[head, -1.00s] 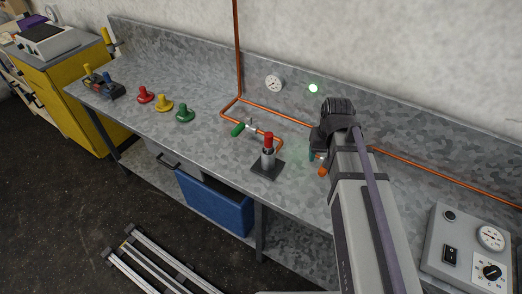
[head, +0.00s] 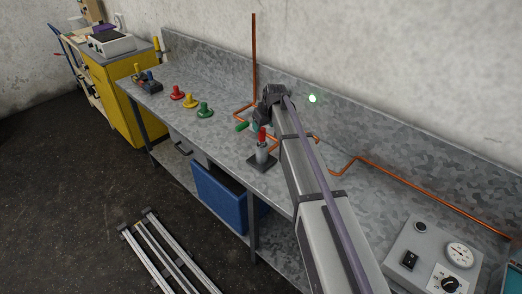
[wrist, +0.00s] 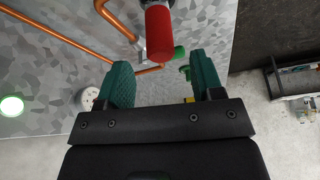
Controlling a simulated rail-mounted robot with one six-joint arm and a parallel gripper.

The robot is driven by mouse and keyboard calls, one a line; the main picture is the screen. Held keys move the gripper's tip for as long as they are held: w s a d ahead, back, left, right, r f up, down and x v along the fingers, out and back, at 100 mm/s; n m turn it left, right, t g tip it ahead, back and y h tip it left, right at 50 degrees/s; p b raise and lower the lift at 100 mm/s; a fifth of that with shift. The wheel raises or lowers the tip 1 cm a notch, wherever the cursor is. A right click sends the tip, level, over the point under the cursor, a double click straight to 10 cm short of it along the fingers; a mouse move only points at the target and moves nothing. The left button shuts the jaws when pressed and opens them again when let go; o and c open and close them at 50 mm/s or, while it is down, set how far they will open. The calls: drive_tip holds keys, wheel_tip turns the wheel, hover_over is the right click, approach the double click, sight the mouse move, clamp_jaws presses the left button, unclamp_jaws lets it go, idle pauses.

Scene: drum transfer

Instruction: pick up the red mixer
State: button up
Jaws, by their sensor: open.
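A red flanged knob-shaped piece (head: 177,92) stands on the grey bench, left of a matching yellow piece (head: 193,101) and green piece (head: 204,110). A separate red-topped upright device (head: 262,148) on a dark base stands nearer; the frames do not settle which red thing is the mixer. My gripper (head: 268,100) is above the bench behind this device, right of the three coloured pieces. In the wrist view its teal fingers (wrist: 162,70) are apart with nothing held between them. A red cylinder (wrist: 158,33) shows just beyond them, apparently the device's top.
Copper pipe (head: 254,65) with a green-handled valve (head: 242,126) runs along the bench near my gripper. A grey control box (head: 425,258) sits at the right end. A blue bin (head: 222,198) is under the bench. Bench space before the coloured pieces is clear.

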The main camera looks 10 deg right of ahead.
sight(262, 129)
drive_tip(key=shift+w+f, duration=0.15)
drive_tip(key=shift+f, duration=0.3)
drive_tip(key=b+x, duration=0.4)
drive_tip(key=shift+f+b, duration=0.3)
drive_tip(key=shift+f, duration=0.15)
drive_tip(key=shift+w+a+f, duration=0.1)
drive_tip(key=shift+a+f, duration=0.05)
drive_tip(key=shift+r, duration=0.25)
clamp_jaws()
